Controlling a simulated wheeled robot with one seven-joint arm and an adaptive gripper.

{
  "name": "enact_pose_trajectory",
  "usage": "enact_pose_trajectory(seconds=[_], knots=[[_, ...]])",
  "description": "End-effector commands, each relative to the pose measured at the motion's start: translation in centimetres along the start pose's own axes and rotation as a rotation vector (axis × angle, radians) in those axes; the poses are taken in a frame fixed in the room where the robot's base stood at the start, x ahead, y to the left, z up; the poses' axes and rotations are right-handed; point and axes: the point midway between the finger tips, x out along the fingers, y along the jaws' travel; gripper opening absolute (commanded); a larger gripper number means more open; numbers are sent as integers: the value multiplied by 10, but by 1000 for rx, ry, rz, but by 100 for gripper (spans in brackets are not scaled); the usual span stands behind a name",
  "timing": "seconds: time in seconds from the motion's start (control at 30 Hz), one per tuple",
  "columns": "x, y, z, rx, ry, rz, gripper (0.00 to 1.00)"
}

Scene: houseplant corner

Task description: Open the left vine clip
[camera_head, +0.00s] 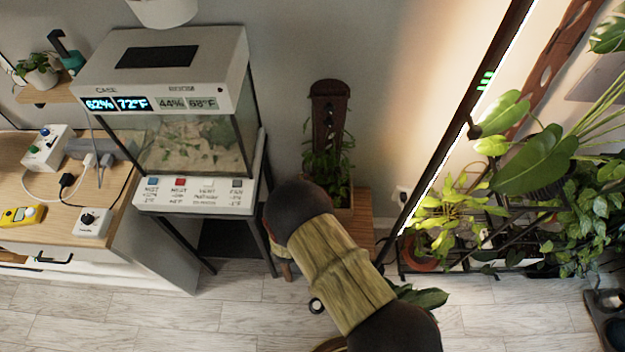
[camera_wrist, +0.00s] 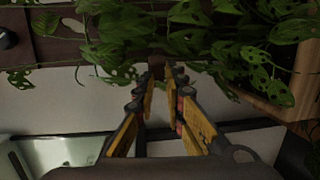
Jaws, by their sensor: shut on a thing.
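A dark brown upright board (camera_head: 330,105) with a vine plant (camera_head: 328,163) stands by the wall, right of the glass tank. In the wrist view the board (camera_wrist: 60,50) lies sideways across the top, with vine leaves (camera_wrist: 125,30) hanging over it. My gripper (camera_wrist: 159,82) has yellow and black fingers, and their tips are close together at the leaves. They are shut on a small dark brown piece (camera_wrist: 155,72), apparently a vine clip; leaves and fingers hide most of it. I cannot tell its side or its lever position. In the head view my arm hides the gripper.
The tank (camera_head: 200,145) stands close on the left, on a white panel with several switches. A wooden planter (camera_wrist: 285,105) is beside the gripper in the wrist view. A lamp post (camera_head: 460,125) and leafy plants (camera_head: 540,165) are at right.

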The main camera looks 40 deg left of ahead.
Motion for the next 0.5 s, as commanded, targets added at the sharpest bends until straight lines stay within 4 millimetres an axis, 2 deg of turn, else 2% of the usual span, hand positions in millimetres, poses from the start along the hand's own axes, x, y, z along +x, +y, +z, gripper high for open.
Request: enact_pose_trajectory(seconds=[0.03,0.5], knots=[[4,10,-15,11,18,16,0],[14,15,-41,12,13,20,0]])
